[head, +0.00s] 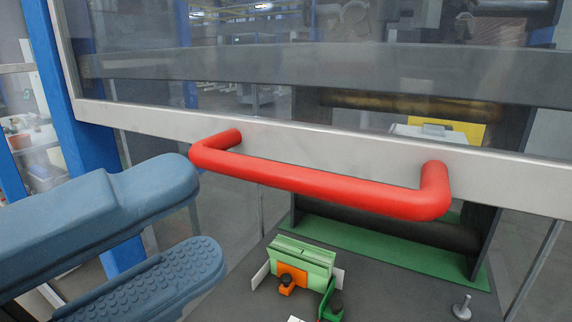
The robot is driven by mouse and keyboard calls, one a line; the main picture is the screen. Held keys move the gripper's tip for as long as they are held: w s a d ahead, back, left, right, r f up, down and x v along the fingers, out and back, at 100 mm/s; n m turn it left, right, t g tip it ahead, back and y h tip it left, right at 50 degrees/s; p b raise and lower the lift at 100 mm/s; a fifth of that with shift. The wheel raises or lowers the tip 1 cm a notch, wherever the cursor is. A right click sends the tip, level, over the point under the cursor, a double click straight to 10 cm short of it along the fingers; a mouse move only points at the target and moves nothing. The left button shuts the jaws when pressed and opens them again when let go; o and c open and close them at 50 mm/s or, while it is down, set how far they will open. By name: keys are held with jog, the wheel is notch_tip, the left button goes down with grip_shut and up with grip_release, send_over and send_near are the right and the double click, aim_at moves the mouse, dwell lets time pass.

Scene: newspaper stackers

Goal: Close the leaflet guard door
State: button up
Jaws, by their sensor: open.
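The leaflet guard door (330,149) is a clear panel in a grey metal frame, and it fills the upper part of the head view. Its lower rail carries a red bar handle (315,185) that sticks out toward me. Open space shows below the rail, with the machine deck visible through it. My gripper (210,220) is at the left, with two blue-grey fingers spread apart and nothing between them. The upper fingertip is close to the handle's left end; I cannot tell whether they touch. The door's top edge is out of view.
A green and orange fixture (300,262) sits on the dark deck (385,275) below the handle. A small metal knob (462,307) stands at the lower right. A blue post (75,110) rises at the left. Dark rollers (400,228) lie behind the door opening.

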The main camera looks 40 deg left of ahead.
aim_at(271, 183)
jog(key=p+x, duration=0.1)
jog(key=x, duration=0.6)
jog(key=shift+w+d, duration=0.1)
jog(key=shift+w, duration=0.05)
grip_shut()
dwell(0.4)
